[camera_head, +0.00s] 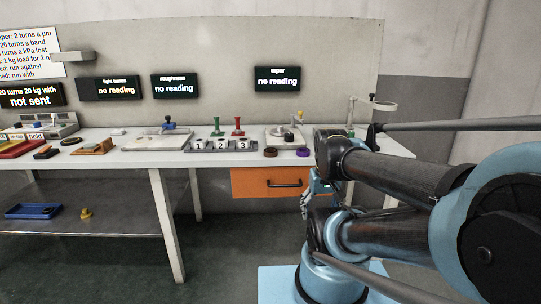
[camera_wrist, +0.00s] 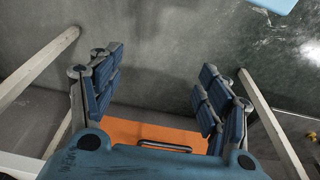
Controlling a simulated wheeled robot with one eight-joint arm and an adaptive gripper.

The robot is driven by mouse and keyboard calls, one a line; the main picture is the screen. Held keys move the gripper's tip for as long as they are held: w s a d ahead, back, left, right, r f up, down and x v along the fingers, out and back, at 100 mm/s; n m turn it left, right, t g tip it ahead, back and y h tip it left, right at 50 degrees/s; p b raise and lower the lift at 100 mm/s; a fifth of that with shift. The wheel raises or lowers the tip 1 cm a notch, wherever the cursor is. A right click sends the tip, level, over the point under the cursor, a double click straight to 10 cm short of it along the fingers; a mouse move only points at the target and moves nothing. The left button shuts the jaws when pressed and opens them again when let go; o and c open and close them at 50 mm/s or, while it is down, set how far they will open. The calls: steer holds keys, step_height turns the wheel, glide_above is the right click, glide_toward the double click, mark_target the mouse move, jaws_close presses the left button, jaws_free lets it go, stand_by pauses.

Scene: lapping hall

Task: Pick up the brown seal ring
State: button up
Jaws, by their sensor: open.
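The brown seal ring (camera_head: 270,152) lies near the front edge of the white workbench (camera_head: 130,160), above the orange drawer. A purple ring (camera_head: 303,152) lies to its right. My gripper (camera_head: 305,204) hangs below bench-top height, to the right of the drawer front and lower than the rings. In the wrist view my gripper (camera_wrist: 160,85) is open, with nothing between its padded fingers. The brown ring is not visible in the wrist view.
The orange drawer (camera_head: 272,183) with a dark handle is shut; it also shows in the wrist view (camera_wrist: 130,131). A lower shelf (camera_head: 85,222) holds a blue tray (camera_head: 32,211).

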steer(key=shift+o, duration=0.4)
steer(key=shift+s+r, duration=0.2)
step_height(320, 180, up, 23)
steer(key=n+g, duration=0.2)
glide_above(270, 148)
steer(key=s, duration=0.2)
steer(key=f, duration=1.1)
steer(key=shift+a, duration=0.2)
steer(key=shift+d+f, duration=0.2)
steer(key=shift+f, duration=2.4)
